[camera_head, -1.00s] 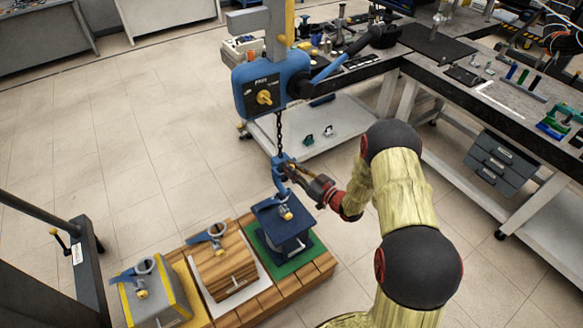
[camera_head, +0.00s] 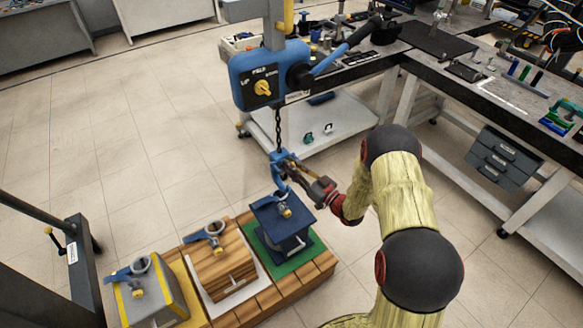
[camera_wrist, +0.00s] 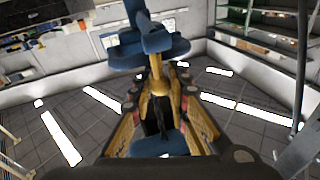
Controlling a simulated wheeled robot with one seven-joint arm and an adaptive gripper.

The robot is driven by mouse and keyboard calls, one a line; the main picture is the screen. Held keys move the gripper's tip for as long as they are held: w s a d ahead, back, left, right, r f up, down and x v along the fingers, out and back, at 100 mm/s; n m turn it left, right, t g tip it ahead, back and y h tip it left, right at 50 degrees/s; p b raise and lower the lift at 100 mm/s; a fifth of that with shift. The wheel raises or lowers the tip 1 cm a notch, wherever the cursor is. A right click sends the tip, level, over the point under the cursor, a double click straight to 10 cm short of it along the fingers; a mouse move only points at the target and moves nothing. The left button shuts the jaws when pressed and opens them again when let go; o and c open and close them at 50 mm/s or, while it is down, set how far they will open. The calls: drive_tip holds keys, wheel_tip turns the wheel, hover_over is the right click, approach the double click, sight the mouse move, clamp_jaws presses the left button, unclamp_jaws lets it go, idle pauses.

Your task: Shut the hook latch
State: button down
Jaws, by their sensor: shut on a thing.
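The blue hook (camera_head: 279,172) hangs on a dark chain (camera_head: 278,128) from the blue hoist (camera_head: 268,76). It is at the top of the dark blue block (camera_head: 283,226), by the block's lifting eye (camera_head: 284,210); I cannot tell whether it passes through the eye. My gripper (camera_head: 294,162) reaches in from the right and is shut on the hook's latch area. In the wrist view, the yellow-lined fingers (camera_wrist: 158,120) close around a blue and brass-coloured part of the hook (camera_wrist: 152,40). The exact latch position is hidden between the fingers.
A wooden block (camera_head: 222,273) and a grey block (camera_head: 152,298), each with a lifting eye, stand left of the blue block on a wooden pallet (camera_head: 318,268). Workbenches (camera_head: 480,110) stand at the back and right. A grey post stands at the left. Floor behind the blocks is clear.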

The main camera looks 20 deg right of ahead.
drive_tip(key=c, duration=1.7)
unclamp_jaws()
drive_tip(key=shift+o, duration=0.2)
drive_tip(key=v, duration=1.2)
drive_tip(key=shift+f, duration=0.1)
